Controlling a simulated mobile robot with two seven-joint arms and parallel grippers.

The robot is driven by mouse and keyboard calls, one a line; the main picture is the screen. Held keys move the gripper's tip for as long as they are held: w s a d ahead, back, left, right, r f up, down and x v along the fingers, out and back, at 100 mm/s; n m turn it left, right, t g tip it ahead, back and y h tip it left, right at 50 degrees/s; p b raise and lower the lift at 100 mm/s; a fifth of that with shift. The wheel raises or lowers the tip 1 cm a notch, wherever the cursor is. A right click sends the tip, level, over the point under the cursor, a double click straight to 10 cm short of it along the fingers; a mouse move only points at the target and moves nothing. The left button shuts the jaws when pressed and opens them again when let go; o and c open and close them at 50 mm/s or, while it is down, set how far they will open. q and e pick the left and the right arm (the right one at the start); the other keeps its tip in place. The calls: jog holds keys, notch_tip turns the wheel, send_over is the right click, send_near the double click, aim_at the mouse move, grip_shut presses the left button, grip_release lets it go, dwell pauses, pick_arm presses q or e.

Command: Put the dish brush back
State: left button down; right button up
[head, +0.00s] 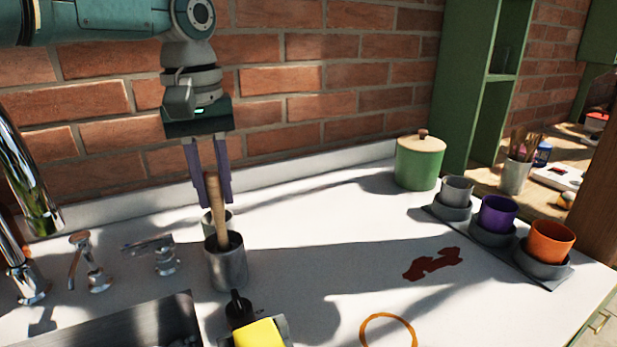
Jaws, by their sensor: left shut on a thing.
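The dish brush (215,205) shows as an upright, slightly tilted wooden handle. Its lower end goes down into a grey cylindrical holder (229,268) on the white counter, and its head is hidden. My left gripper (215,203) points down from above, with its two purple-grey fingers on either side of the handle, shut on it. A second, smaller grey cup (209,225) stands just behind the holder, partly hidden. My right gripper is not in view.
A chrome faucet (18,190) and taps stand left, by the sink (150,325). A yellow sponge (258,334) and black-topped bottle (239,308) are in front. A green lidded pot (419,163) and potted cups (497,214) stand right. A red stain (432,264) and orange ring (388,318) mark open counter.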

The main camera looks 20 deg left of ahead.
pick_arm(q)
jog(key=shift+f, duration=0.65)
dwell(0.6)
jog(key=c, duration=1)
grip_release()
jog(key=r+p, duration=0.5)
jog(key=p, duration=0.1)
jog(key=r+p, duration=0.6)
jog(key=shift+s+a+r, duration=0.1)
jog(key=shift+s+a, duration=0.05)
jog(key=shift+a, duration=0.05)
jog(key=shift+d, duration=0.1)
